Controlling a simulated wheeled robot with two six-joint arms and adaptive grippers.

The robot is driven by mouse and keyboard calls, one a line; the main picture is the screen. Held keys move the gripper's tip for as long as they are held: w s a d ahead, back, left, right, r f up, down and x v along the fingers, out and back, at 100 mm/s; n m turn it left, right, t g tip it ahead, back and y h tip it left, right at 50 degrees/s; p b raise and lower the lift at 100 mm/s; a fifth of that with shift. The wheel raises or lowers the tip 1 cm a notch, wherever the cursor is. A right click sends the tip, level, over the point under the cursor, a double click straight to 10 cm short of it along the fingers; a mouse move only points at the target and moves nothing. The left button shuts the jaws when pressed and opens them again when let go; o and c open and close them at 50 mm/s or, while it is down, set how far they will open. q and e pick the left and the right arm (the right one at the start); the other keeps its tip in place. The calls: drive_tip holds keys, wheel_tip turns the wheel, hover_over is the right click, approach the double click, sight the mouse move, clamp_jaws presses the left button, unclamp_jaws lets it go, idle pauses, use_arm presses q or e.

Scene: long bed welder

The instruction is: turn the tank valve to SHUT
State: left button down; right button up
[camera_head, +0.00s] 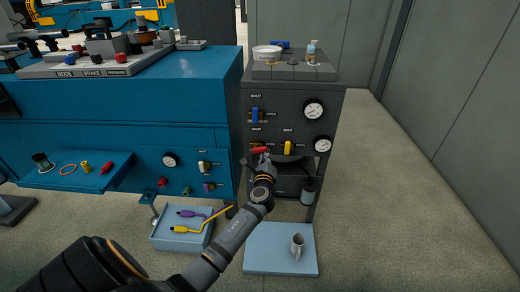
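A dark grey cabinet (332,110) carries several valve handles with small labels, too small to read surely. A blue handle (255,115) stands upright at upper left, with what looks like SHUT above it and OPEN to its right. A yellow handle (287,147) stands upright lower down. A red handle (260,149) lies roughly level to its left. Which handle is the tank valve I cannot tell. My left gripper (262,158) is in front of the red handle and partly covers it. Whether its fingers touch or close on it is unclear. My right gripper is out of view.
Two round gauges (314,110) are on the cabinet's right side. A blue machine (130,95) with a side shelf (120,181) stands to the left. A tray (168,241) with hooked tools and a pale mat (262,262) with a metal cup (297,246) lie low in front.

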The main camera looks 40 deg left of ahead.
use_arm(q)
drive_tip(key=v, duration=0.7)
drive_tip(key=shift+p, duration=0.3)
drive_tip(key=shift+d, duration=0.1)
drive_tip(key=w+a+f+n+b, duration=0.2)
drive_tip(key=w+n+b, duration=0.1)
drive_tip(key=w+b, duration=0.2)
drive_tip(key=shift+x, duration=0.95)
drive_tip(key=shift+d, duration=0.1)
idle(1.1)
